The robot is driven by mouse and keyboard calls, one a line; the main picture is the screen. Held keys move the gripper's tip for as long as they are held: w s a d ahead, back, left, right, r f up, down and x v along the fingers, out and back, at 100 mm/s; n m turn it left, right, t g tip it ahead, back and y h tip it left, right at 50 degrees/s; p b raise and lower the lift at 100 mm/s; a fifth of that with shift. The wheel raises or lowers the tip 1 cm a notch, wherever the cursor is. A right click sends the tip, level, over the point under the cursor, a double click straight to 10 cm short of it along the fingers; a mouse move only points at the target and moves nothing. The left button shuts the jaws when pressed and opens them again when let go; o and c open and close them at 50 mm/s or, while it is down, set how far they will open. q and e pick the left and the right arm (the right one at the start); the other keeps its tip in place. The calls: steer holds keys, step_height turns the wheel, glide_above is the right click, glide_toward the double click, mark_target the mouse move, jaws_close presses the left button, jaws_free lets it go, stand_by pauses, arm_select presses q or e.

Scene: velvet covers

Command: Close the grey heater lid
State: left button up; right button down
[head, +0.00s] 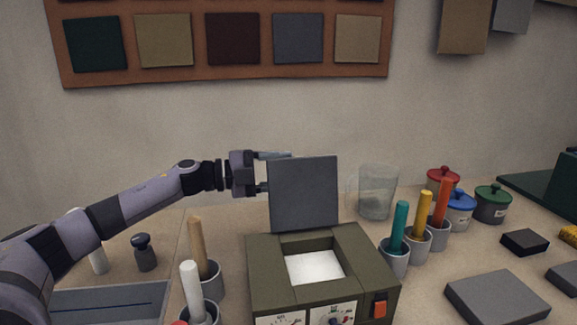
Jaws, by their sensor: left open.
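The grey heater lid (304,194) stands upright, open, at the back edge of the olive-green heater (265,273). A white square interior (314,267) shows in the heater's top opening. My left gripper (276,171) reaches in from the left at the lid's upper left side. One finger shows above and behind the lid's top left corner, the other at its left edge. The gripper is open, and the lid hides part of its fingertips. I cannot tell if it touches the lid. My right gripper is out of view.
Right of the heater stand cups with teal (399,224), yellow and orange sticks, a clear beaker (377,192) and lidded pots (491,204). Grey blocks (497,299) lie at the right. Left of it are cups with tan (198,246) and white sticks, and a grey tray (110,304).

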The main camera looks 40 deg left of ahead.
arm_select(q)
steer(key=shift+x, duration=0.95)
